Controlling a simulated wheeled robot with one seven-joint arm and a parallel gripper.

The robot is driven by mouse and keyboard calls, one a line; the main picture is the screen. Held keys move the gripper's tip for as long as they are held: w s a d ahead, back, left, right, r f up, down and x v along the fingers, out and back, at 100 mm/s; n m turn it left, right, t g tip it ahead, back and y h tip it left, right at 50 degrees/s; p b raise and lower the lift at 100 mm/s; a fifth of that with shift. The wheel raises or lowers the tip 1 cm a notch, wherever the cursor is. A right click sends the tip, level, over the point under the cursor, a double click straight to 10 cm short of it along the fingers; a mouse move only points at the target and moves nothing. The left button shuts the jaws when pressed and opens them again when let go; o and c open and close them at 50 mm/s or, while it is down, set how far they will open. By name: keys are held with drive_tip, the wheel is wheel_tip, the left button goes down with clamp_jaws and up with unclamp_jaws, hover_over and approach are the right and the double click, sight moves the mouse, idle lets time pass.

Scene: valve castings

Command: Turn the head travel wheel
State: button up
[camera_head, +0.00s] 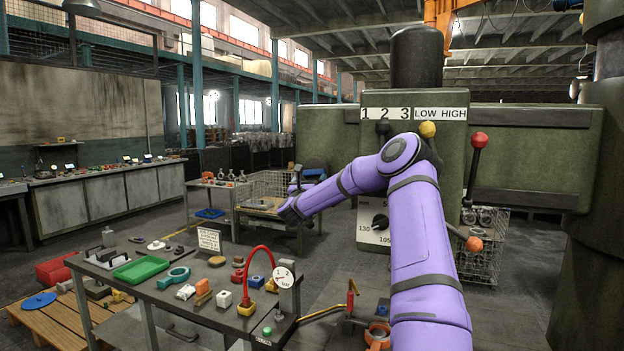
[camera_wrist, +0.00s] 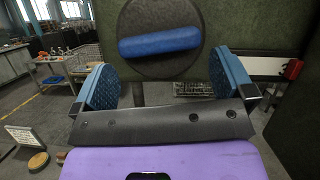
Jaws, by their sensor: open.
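A dark round wheel-like disc (camera_wrist: 160,68) with a blue bar-shaped grip (camera_wrist: 160,41) across it sits at the top of the wrist view, against a green machine face. I take it for the head travel wheel, though no label shows. I cannot make it out in the head view. My gripper (camera_wrist: 168,79) is open, its two blue ribbed pads wide apart. The blue grip lies beyond the pads, between them in the picture, and nothing is held. In the head view my gripper (camera_head: 294,192) is small and partly hidden at the end of my purple arm.
The green machine (camera_head: 535,155) carries a red-knobbed lever (camera_head: 479,142), a yellow knob (camera_head: 428,130), an orange knob (camera_head: 474,243) and a dial plate (camera_head: 375,232). A bench (camera_head: 150,285) with a green tray (camera_head: 141,268) and several parts stands at the left front. Floor shows between.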

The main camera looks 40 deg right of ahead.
drive_tip(key=shift+x, duration=1.35)
drive_tip(key=shift+c, duration=0.2)
drive_tip(key=c, duration=0.5)
drive_tip(key=shift+s+n, duration=0.1)
drive_tip(key=shift+n, duration=0.3)
